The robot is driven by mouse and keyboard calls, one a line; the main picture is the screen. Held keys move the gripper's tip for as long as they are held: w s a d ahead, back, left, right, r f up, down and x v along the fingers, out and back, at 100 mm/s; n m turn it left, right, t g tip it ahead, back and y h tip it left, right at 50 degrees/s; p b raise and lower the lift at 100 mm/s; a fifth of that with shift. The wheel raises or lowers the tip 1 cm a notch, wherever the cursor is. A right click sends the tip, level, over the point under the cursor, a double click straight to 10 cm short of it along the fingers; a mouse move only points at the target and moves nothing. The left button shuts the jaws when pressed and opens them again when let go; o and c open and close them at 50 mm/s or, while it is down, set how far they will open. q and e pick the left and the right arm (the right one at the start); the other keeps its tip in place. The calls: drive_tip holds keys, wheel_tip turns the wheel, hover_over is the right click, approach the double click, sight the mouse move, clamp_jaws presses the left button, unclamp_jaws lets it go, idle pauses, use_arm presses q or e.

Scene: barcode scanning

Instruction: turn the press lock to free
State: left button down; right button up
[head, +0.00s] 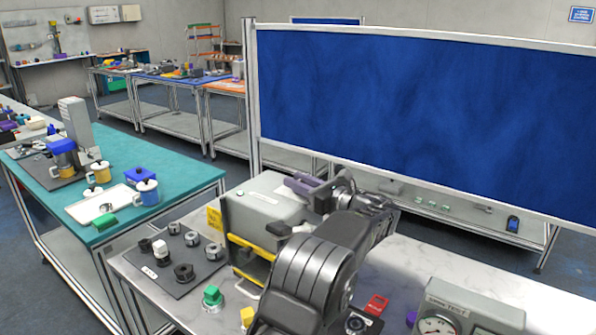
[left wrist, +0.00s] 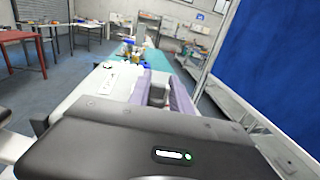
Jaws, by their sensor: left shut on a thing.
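The press is a grey box-shaped machine (head: 262,203) with a yellow frame at its front, standing on the light bench. My left gripper (head: 302,185) is at the right end of its top, with purple fingers. In the left wrist view, the purple fingers (left wrist: 160,85) stand on both sides of a small grey part (left wrist: 157,94), which seems to be the press lock. The gripper is shut on it. The lock's turn angle and markings are hidden by the fingers and my arm. My right gripper is not in view.
A dark plate (head: 175,262) with several round parts lies left of the press. A grey gauge box (head: 470,310) and a red item (head: 376,305) are at right. A blue panel (head: 420,110) rises behind the bench.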

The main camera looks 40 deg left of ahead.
use_arm(q)
drive_tip(key=shift+n+g+p, duration=0.55)
drive_tip(key=shift+n+g, duration=0.25)
drive_tip(key=shift+g, duration=0.3)
drive_tip(key=c, duration=1.2)
unclamp_jaws()
drive_tip(key=shift+d+f, duration=0.1)
drive_tip(key=shift+d, duration=0.4)
drive_tip(key=d+b, duration=0.1)
drive_tip(key=d, duration=0.5)
drive_tip(key=shift+w+d+b, duration=0.1)
drive_tip(key=shift+d+b, duration=0.3)
